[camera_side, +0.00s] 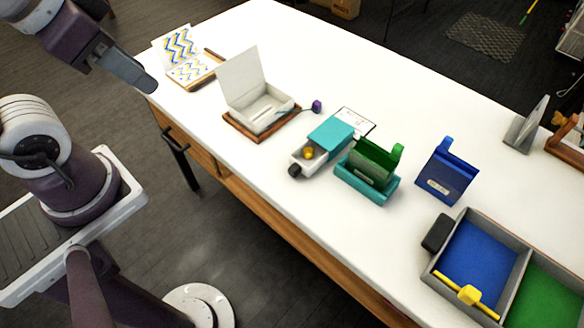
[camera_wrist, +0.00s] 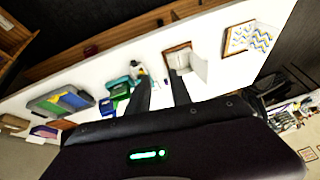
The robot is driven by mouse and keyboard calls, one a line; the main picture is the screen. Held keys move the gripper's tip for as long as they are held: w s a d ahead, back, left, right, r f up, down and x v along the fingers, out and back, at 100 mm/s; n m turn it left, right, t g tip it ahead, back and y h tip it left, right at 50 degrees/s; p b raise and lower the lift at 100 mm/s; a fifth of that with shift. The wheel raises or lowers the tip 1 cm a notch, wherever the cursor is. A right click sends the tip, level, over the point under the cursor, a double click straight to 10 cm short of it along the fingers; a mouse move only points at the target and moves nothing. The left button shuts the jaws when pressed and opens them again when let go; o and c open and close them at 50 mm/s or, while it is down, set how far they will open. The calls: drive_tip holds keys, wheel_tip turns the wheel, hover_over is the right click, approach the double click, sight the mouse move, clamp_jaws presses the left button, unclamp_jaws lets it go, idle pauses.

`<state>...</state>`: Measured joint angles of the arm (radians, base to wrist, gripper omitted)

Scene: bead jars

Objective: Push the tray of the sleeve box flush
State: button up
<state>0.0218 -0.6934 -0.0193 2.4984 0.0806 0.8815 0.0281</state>
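The sleeve box has a teal sleeve (camera_side: 332,132) lying on the white table. Its pale tray (camera_side: 298,158) sticks out of the sleeve's end toward the table's front edge. A yellow piece (camera_side: 308,153) is in the exposed part, and a dark knob (camera_side: 294,171) is on the tray's outer end. The box is small and blurred in the wrist view (camera_wrist: 136,70). My gripper (camera_side: 148,84) is up at the far left, well away from the box. Its two fingers stand apart in the wrist view (camera_wrist: 161,92), with nothing between them.
A teal holder (camera_side: 374,186) with a green box (camera_side: 376,160) stands close right of the sleeve box. A blue box (camera_side: 446,172) is further right. An open white box (camera_side: 262,108) on a brown base and a purple piece (camera_side: 317,106) are to the left. A divided tray (camera_side: 428,268) sits front right.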

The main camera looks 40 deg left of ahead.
drive_tip(key=w+a+f+m+y, duration=0.1)
drive_tip(key=m, duration=0.2)
drive_tip(key=w+a+f+m+y, duration=0.1)
drive_tip(key=f+m, duration=0.1)
drive_tip(key=m, duration=0.1)
drive_tip(key=w+a+f+m+g+y, duration=0.1)
drive_tip(key=w+m, duration=0.1)
drive_tip(key=m, duration=0.1)
drive_tip(key=shift+w+f, duration=0.1)
drive_tip(key=shift+f, duration=0.3)
clamp_jaws()
drive_tip(key=w+d+f+m+h, duration=0.2)
drive_tip(key=d+f+m, duration=0.55)
drive_tip(key=m, duration=0.55)
drive_tip(key=w+d+f+m+h, duration=0.2)
drive_tip(key=d+f+m, duration=0.6)
drive_tip(key=m, duration=0.5)
drive_tip(key=x, duration=0.3)
drive_tip(key=a+x, duration=0.1)
drive_tip(key=x, duration=0.3)
drive_tip(key=a+x, duration=0.1)
drive_tip(key=x, duration=0.2)
drive_tip(key=shift+d+f, duration=0.1)
drive_tip(key=shift+f, duration=0.2)
drive_tip(key=w, duration=0.3)
drive_tip(key=shift+w, duration=0.6)
